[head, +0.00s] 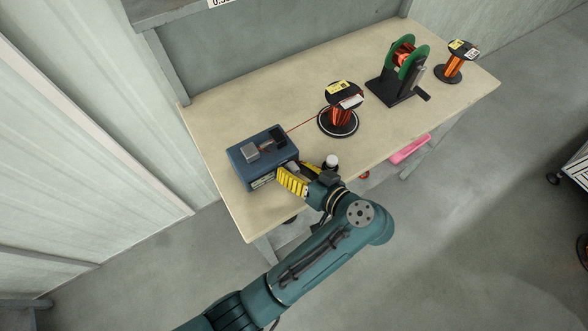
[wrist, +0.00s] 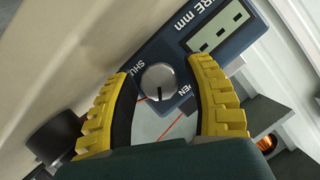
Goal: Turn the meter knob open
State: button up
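The meter is a dark blue box (head: 252,174) near the front left of the table. In the wrist view its face (wrist: 179,51) carries a display with dashes. In the head view my gripper (head: 290,180) is at the meter's front; the knob is hidden there.
A thin wire runs from the meter to a copper wire spool (head: 341,115). A green winder (head: 403,65) and another spool (head: 455,65) stand farther right. The table's (head: 225,125) left part is bare.

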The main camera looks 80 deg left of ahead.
grip_shut()
jog(key=shift+f+n, duration=0.1)
jog(key=shift+n, duration=0.2)
jog(key=shift+d+f+n+t+b, duration=0.15)
jog(key=shift+n+t+b, duration=0.6)
jog(key=shift+n+t, duration=0.4)
jog(key=n+t+y+b, duration=0.1)
jog(key=n+b, duration=0.1)
jog(key=shift+f+n+t+b, duration=0.15)
jog(key=shift+n+t+b, duration=0.1)
jog(key=shift+t+b, duration=0.1)
jog(key=n+t+y+b, duration=0.1)
jog(key=n+t+b, duration=0.1)
jog(key=b, duration=0.4)
jog(key=shift+f+n, duration=0.15)
jog(key=shift+n, duration=0.55)
jog(key=b, duration=0.1)
jog(key=n+t+b, duration=0.1)
jog(key=b, duration=0.1)
jog(key=shift+r+n+y, duration=0.2)
jog(key=shift+n+y, duration=0.1)
jog(key=shift+y, duration=0.1)
jog(key=shift+b, duration=0.3)
